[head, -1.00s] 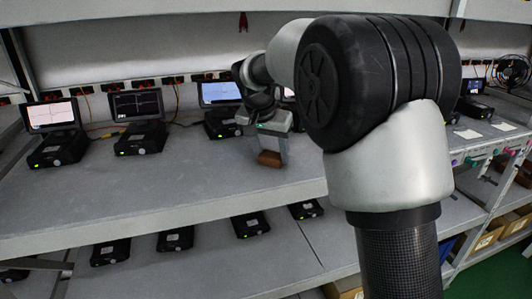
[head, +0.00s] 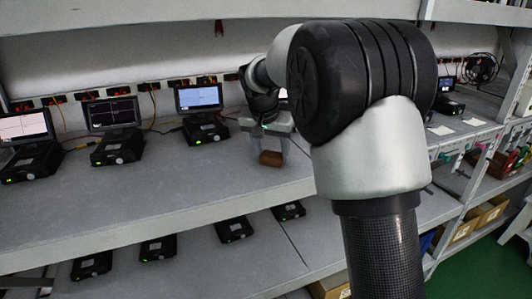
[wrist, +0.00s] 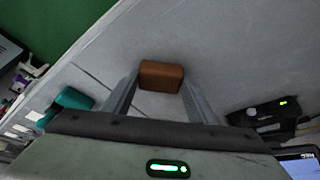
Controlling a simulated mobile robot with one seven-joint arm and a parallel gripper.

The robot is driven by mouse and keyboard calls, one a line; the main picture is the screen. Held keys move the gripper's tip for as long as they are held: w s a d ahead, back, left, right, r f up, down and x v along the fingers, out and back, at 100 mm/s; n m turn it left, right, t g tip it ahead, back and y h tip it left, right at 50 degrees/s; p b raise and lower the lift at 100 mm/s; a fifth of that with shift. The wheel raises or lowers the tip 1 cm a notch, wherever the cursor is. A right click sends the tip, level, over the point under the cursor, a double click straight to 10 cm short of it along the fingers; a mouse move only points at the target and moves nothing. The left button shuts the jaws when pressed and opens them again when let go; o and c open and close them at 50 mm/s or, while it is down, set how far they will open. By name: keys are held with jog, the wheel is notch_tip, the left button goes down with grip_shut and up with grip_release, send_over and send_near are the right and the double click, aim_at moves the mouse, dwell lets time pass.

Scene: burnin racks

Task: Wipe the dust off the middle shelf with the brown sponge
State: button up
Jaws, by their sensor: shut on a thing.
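My gripper (head: 271,146) is shut on the brown sponge (head: 271,158), which hangs below the fingers, low over the grey middle shelf (head: 200,195). I cannot tell whether the sponge touches the shelf. In the wrist view the sponge (wrist: 161,76) sits between the two fingertips, with the grey shelf surface (wrist: 235,50) beyond it. No clear dust patch can be made out on the shelf. My arm hides part of the shelf to the right.
Several black test units with screens, such as this one (head: 205,130), stand along the back of the middle shelf. Black boxes (head: 235,229) sit on the lower shelf. The shelf front left of my gripper is clear.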

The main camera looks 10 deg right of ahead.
jog(key=shift+s+a+f+b, duration=0.1)
jog(key=shift+s+a, duration=0.2)
jog(key=shift+a, duration=0.8)
jog(key=shift+s+a+r+b, duration=0.1)
jog(key=shift+s+a, duration=0.25)
jog(key=shift+a, duration=0.75)
jog(key=shift+s+a+f+b, duration=0.1)
jog(key=shift+s+a, duration=0.2)
jog(key=shift+a, duration=0.8)
jog(key=shift+s+a, duration=0.25)
jog(key=shift+a, duration=0.65)
jog(key=shift+s+a, duration=0.25)
jog(key=shift+a, duration=0.65)
jog(key=shift+s+a, duration=0.25)
jog(key=shift+a, duration=0.5)
jog(key=shift+s+a, duration=0.2)
jog(key=shift+a, duration=0.55)
jog(key=shift+r+p, duration=2.25)
jog(key=shift+r, duration=0.8)
